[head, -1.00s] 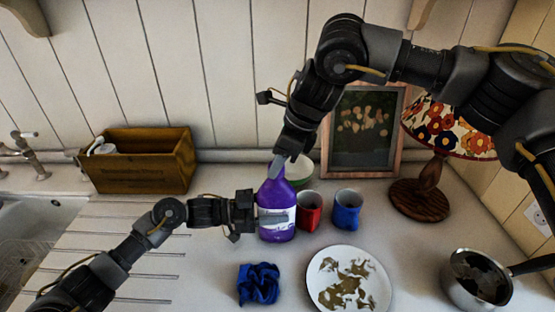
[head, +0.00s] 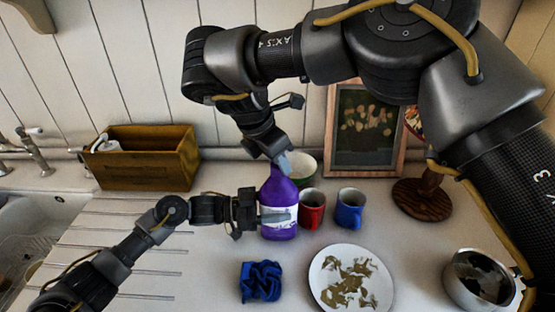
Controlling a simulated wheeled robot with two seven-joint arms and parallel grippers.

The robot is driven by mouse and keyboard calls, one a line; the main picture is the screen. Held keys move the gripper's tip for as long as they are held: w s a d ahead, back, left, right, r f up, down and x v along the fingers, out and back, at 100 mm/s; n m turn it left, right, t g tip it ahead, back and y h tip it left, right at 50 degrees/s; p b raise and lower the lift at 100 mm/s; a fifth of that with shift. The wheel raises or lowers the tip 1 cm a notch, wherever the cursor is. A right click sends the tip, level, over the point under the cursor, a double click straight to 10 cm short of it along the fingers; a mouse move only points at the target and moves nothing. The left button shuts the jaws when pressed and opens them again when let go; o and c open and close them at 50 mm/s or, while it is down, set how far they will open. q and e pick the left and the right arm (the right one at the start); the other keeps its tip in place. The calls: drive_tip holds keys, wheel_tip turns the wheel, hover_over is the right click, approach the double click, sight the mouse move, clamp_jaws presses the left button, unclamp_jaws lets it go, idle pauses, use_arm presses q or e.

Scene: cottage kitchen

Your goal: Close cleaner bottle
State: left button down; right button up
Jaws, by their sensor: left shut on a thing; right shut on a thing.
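The purple cleaner bottle (head: 279,205) with a white label stands upright on the counter in the middle of the head view. My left gripper (head: 262,214) is shut on the bottle's body from the left side. My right gripper (head: 282,163) comes down from above and is shut at the top of the bottle. The cap is hidden between its fingers, so I cannot see how it sits on the neck.
A red mug (head: 311,209) and a blue mug (head: 349,208) stand close to the right. A pale bowl (head: 302,168) is behind. A blue cloth (head: 261,282) and a dirty plate (head: 326,260) lie in front. A wooden box (head: 146,170), framed picture (head: 364,125), lamp (head: 422,200) and saucepan (head: 478,279) stand around.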

drive_tip(key=shift+a+m, duration=0.1)
drive_tip(key=shift+m, duration=0.3)
drive_tip(key=shift+d, duration=0.2)
drive_tip(key=o, duration=0.9)
drive_tip(key=shift+o, duration=0.2)
drive_tip(key=shift+r, duration=2.3)
drive_tip(key=shift+a, duration=0.1)
drive_tip(key=shift+c, duration=0.5)
